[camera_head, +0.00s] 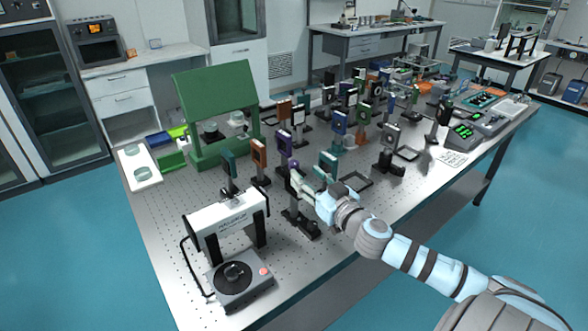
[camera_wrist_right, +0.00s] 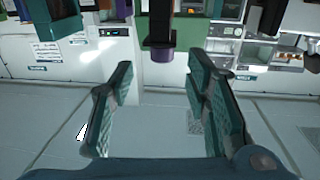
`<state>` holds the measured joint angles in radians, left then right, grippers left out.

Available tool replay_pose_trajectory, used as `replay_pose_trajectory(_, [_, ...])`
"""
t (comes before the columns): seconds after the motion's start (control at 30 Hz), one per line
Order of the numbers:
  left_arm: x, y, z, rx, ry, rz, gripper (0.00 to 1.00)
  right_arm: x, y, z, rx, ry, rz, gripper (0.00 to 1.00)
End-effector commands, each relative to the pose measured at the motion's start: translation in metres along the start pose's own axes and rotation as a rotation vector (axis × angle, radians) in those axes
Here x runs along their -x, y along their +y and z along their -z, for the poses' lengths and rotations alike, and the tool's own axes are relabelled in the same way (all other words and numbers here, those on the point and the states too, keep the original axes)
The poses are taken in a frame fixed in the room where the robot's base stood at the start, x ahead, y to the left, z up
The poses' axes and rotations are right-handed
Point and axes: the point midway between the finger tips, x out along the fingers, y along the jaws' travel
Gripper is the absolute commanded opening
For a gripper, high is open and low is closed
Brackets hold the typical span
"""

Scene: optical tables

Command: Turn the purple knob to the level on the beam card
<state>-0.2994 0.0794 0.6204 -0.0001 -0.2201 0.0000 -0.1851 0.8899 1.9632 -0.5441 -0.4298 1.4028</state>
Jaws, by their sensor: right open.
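The purple knob (camera_wrist_right: 159,54) shows in the right wrist view at the lower end of a dark mount, ahead of the gap between my fingertips. My left gripper is not in view.
Many posts with optics, such as an orange mount (camera_head: 259,152) and a blue mount (camera_head: 340,122), crowd the perforated table (camera_head: 150,207). A white bridge-shaped device (camera_head: 228,218) and a dial box (camera_head: 240,283) stand at the front left. A green frame (camera_head: 216,95) stands behind.

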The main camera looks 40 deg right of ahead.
Motion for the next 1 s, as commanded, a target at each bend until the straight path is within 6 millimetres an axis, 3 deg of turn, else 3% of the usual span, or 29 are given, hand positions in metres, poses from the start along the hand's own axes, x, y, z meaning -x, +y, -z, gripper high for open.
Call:
replay_pose_trajectory(0.1, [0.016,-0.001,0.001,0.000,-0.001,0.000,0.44,-0.030,-0.001,0.009,-0.011,0.006,-0.001,0.44])
replay_pose_trajectory(0.3, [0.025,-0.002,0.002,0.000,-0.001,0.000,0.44,-0.060,-0.002,0.007,-0.006,0.003,0.003,0.44])
replay_pose_trajectory(0.67, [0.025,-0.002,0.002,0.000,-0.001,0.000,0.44,-0.067,-0.002,0.004,0.000,0.004,0.005,0.44])
replay_pose_trajectory(0.93, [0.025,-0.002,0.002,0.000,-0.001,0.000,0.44,-0.067,-0.002,0.004,0.000,0.003,0.005,0.00])
replay_pose_trajectory(1.0, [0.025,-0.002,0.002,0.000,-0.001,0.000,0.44,-0.067,-0.002,0.004,0.001,0.003,0.005,0.00])
